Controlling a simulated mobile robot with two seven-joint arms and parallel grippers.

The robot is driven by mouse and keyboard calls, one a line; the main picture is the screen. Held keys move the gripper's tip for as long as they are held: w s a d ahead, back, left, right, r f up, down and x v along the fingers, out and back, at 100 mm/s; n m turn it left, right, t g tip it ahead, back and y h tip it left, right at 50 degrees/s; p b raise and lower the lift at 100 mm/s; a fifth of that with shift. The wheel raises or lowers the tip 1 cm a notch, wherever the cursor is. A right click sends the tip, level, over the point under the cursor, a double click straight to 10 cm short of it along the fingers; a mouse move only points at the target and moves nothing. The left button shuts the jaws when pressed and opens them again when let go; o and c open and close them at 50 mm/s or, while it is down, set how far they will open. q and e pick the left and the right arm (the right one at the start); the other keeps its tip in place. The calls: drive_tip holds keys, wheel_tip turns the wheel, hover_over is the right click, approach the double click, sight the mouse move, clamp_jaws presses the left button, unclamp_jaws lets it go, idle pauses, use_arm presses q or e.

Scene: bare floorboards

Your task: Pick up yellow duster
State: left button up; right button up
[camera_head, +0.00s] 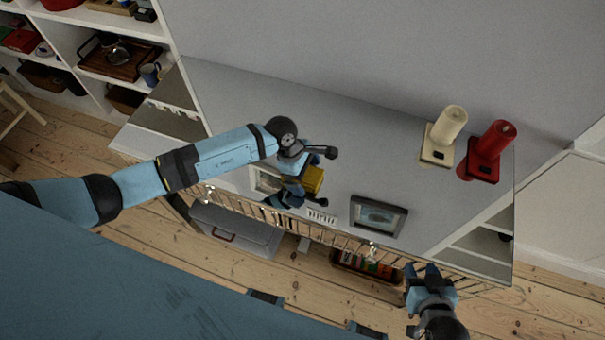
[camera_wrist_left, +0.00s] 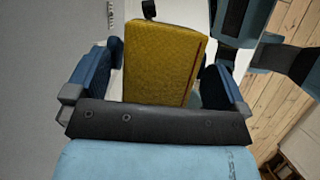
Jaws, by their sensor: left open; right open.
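The yellow duster (camera_head: 314,180) is on the grey top of the long white unit (camera_head: 350,160), beside my left gripper (camera_head: 293,188). In the left wrist view the duster (camera_wrist_left: 162,50) is a textured yellow block lying between the two blue fingers, with its near end hidden by the gripper body. My left gripper is open around it, with a gap showing on the right side. My right gripper (camera_head: 426,272) is open and empty beyond the unit's front edge at the lower right, away from the duster.
A dark-framed picture (camera_head: 378,216) lies right of the duster, and another frame (camera_head: 265,180) is partly hidden by my left gripper. A shelf with a tray (camera_head: 118,60) is at the upper left.

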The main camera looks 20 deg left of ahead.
use_arm(q)
drive_tip(key=shift+f, duration=0.15)
drive_tip(key=c, duration=1)
drive_tip(key=shift+r, duration=0.2)
wheel_tip(320, 180, up, 20)
drive_tip(key=b, duration=0.2)
